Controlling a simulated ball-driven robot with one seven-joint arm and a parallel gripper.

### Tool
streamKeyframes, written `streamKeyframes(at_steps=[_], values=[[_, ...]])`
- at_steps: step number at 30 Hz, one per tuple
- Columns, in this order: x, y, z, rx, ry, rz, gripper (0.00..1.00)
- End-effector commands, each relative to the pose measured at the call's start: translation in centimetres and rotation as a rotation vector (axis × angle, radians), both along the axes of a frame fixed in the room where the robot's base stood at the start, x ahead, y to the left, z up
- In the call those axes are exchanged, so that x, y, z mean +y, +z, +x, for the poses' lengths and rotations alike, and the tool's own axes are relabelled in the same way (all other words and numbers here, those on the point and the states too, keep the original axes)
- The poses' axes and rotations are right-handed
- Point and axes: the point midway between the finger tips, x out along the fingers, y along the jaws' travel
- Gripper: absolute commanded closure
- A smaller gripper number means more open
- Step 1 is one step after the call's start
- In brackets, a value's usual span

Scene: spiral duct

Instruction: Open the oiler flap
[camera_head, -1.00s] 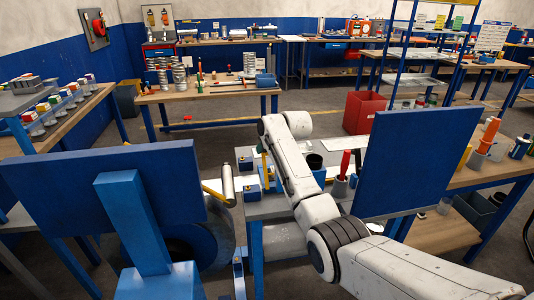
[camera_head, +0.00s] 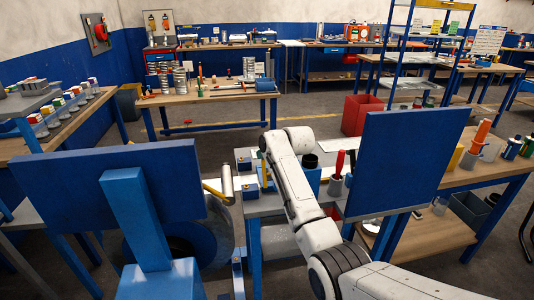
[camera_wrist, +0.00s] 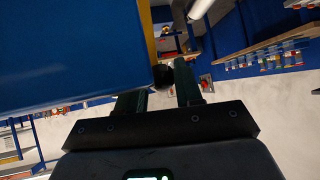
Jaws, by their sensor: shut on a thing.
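In the wrist view my gripper (camera_wrist: 160,92) reaches upward in the picture, its two dark fingers on either side of a dark round knob (camera_wrist: 161,76). The knob sits at the corner of a large blue body (camera_wrist: 70,55) with a yellow strip (camera_wrist: 147,25) along its edge. I cannot tell whether this is the oiler flap or its handle. In the head view my white arm reaches to a small blue block (camera_head: 248,189) with a yellow upright beside it, and the arm hides my gripper and what it holds there.
A large blue panel (camera_head: 405,160) stands right of my arm, another blue panel (camera_head: 60,195) at left. A red-handled tool (camera_head: 339,163) stands in a cup near the arm. Open floor lies behind, before a workbench (camera_head: 205,97).

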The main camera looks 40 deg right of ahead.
Motion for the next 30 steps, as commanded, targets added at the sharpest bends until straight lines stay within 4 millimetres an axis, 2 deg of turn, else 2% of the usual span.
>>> streamKeyframes(at_steps=[1, 6, 7, 14, 23, 30], values=[[0.5, -1.0, -0.1, 0.019, 0.007, 0.011, 1.00], [0.5, -1.1, -0.1, 0.019, 0.007, 0.011, 1.00], [0.5, -1.1, -0.1, 0.020, 0.007, 0.011, 0.62], [0.3, -0.7, -0.1, 0.013, 0.005, 0.008, 0.40], [0.2, -0.3, -0.2, 0.007, 0.002, 0.004, 0.40], [0.6, 1.0, -1.8, 0.004, 0.002, 0.003, 0.40]])
